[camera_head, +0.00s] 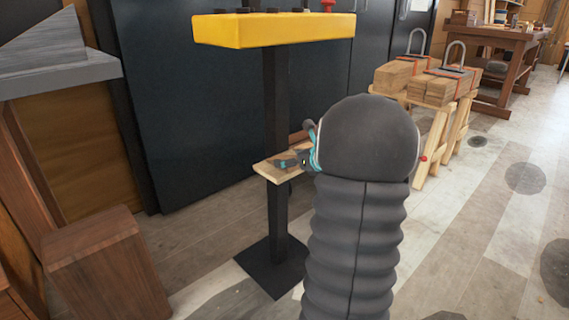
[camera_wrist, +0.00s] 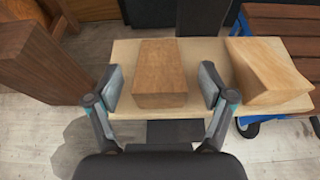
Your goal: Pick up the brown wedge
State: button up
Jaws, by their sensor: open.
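The brown wedge (camera_wrist: 160,72) lies on a small pale wooden shelf (camera_wrist: 215,50) in the wrist view. My gripper (camera_wrist: 161,84) is open, one finger on each side of the brown wedge, with a visible gap at both sides. A lighter tan piece (camera_wrist: 268,70) with a sloping, curved face lies to the right on the same shelf. In the head view my gripper (camera_head: 288,163) is over the shelf (camera_head: 268,174), and my arm hides much of that area. I cannot make out the brown wedge there.
The shelf sits on a black post (camera_head: 276,110) with a square foot. A yellow tray (camera_head: 275,30) tops the post above the shelf. A dark brown wooden block (camera_head: 105,265) stands at left. Sawhorses with timber (camera_head: 425,85) stand behind at right.

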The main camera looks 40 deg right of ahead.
aim_at(283, 157)
jog(key=x, duration=0.3)
jog(key=shift+w+f, duration=0.1)
jog(key=shift+w, duration=0.2)
jog(key=c, duration=1.2)
jog(key=shift+c, duration=0.2)
